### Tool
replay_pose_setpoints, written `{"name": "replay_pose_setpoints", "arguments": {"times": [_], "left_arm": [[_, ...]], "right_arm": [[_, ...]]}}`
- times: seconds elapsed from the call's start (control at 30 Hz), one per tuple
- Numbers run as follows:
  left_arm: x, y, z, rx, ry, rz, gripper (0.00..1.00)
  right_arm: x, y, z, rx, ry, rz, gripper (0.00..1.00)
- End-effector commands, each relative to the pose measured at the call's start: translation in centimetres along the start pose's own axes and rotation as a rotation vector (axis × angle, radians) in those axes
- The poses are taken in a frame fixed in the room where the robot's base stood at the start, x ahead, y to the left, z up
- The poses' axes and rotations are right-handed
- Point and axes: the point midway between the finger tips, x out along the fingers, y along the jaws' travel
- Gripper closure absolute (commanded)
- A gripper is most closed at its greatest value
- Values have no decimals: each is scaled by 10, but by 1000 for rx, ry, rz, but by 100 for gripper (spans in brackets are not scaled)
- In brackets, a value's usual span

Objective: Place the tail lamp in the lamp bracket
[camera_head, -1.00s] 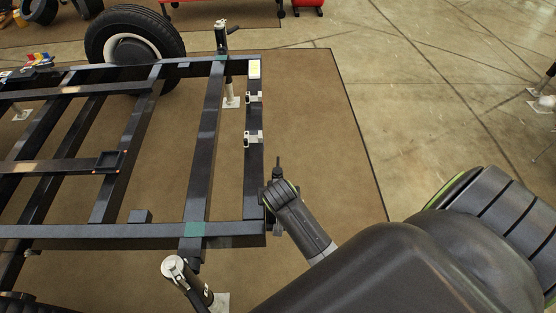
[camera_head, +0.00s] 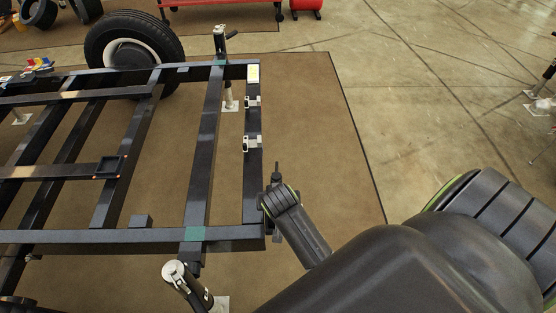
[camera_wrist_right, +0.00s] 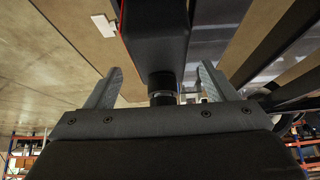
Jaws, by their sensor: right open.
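In the head view my right gripper (camera_head: 276,180) is at the near end of the trailer frame's dark end beam (camera_head: 254,185), seen from behind the wrist. In the right wrist view its two fingers (camera_wrist_right: 160,88) stand apart. A black box with a red edge, which looks like the tail lamp (camera_wrist_right: 156,38), lies beyond and between them. A short round dark stub (camera_wrist_right: 162,88) with a pale ring projects from it between the fingers, with gaps on both sides. The lamp bracket is not clearly seen, so I cannot tell whether the lamp sits in it. My left gripper is out of view.
The black trailer frame (camera_head: 209,150) fills the left, on jack stands (camera_head: 185,280). Two pale clips (camera_head: 252,142) and a yellow-white piece (camera_head: 253,73) are on the end beam. A wheel (camera_head: 134,52) is at the back. The brown mat (camera_head: 315,130) right of the beam is clear.

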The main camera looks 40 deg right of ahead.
Motion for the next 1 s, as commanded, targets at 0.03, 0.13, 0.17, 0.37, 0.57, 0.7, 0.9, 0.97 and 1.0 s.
{"name": "replay_pose_setpoints", "arguments": {"times": [0.03, 0.13, 0.17, 0.37, 0.57, 0.7, 0.9, 0.97, 1.0], "left_arm": [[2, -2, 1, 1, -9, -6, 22], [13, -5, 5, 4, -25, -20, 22], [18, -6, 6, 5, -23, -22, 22], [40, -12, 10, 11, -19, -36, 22], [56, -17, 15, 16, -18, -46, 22], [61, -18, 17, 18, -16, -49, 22], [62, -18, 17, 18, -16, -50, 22], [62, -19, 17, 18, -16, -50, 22], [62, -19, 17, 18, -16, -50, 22]], "right_arm": [[-14, 0, -1, 2, 0, -1, 22], [-34, 0, -1, 3, -1, -1, 22], [-36, 0, -1, 2, -1, -1, 22], [-62, 0, -1, 2, -1, -1, 22], [-80, -1, -1, 1, 0, 0, 22], [-85, 0, 0, 0, -1, 1, 22], [-84, 1, 3, -8, -6, 1, 22], [-76, 6, 14, -38, -28, 1, 22], [-66, 11, 29, -74, -57, -3, 22]]}}
